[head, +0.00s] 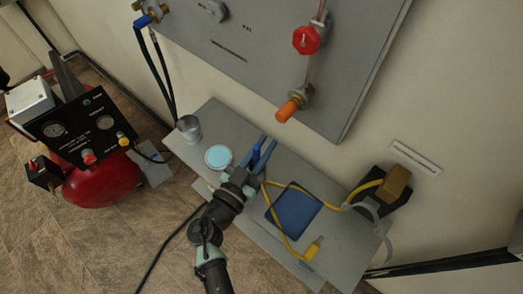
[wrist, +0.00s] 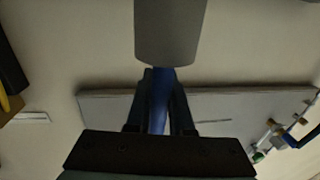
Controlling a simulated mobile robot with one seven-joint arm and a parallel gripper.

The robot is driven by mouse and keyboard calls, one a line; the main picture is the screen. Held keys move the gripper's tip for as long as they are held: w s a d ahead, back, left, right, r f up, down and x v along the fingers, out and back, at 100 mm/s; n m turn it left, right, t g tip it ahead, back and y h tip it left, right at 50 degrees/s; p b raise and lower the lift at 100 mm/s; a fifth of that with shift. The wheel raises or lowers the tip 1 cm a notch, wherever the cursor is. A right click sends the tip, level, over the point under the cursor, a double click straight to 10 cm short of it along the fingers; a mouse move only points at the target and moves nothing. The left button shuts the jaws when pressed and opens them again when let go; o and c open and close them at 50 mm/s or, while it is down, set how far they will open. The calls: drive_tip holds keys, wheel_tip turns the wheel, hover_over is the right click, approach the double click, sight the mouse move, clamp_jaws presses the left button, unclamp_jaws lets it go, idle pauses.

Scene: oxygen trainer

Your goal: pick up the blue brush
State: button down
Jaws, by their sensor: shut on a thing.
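The blue brush (wrist: 160,98) stands between the two dark fingers of my gripper (wrist: 161,76) in the wrist view, and the fingers are closed on its blue handle. A grey cylinder (wrist: 170,32) shows right beyond the handle's end, in line with it; I cannot tell whether it belongs to the brush. In the head view my gripper (head: 255,162) is over the grey bench (head: 325,247), and blue parts show at its fingers. There I cannot clearly separate the brush from the fingers, nor tell whether it is clear of the bench.
A round light-blue-topped tin (head: 218,157) and a metal cup (head: 188,128) stand left of my gripper. A blue pad (head: 294,209) with a yellow cable (head: 278,218) lies to the right. A grey wall panel (head: 262,50) rises behind. A red compressor (head: 103,183) stands at left.

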wheel_tip(320, 180, up, 10)
idle(0.6)
drive_tip(key=shift+f, duration=0.15)
idle(2.0)
